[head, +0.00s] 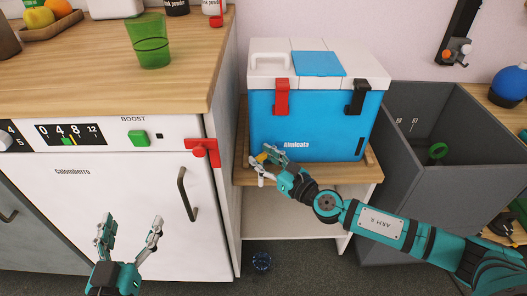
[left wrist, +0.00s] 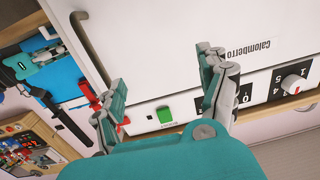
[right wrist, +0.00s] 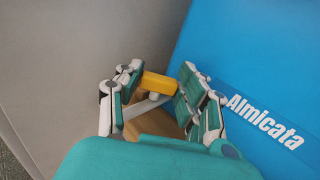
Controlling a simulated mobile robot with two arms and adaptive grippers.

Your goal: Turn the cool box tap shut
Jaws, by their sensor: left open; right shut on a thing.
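The blue cool box (head: 310,120) with a white lid stands on a low wooden shelf, with its front showing the name Almicata. Its yellow tap (head: 261,158) is at the lower left of the front. My right gripper (head: 266,163) is at the tap. In the right wrist view its fingers are shut on the yellow tap (right wrist: 160,86), beside the box's blue front (right wrist: 245,60). The fingers hide part of the tap. My left gripper (head: 131,224) is open and empty in front of the white appliance; its spread fingers also show in the left wrist view (left wrist: 162,82).
A white appliance (head: 110,180) with dials, a green button and a red latch stands left of the shelf. A green glass (head: 150,42) is on the counter above. A grey bin (head: 450,130) stands right of the box, behind my right arm.

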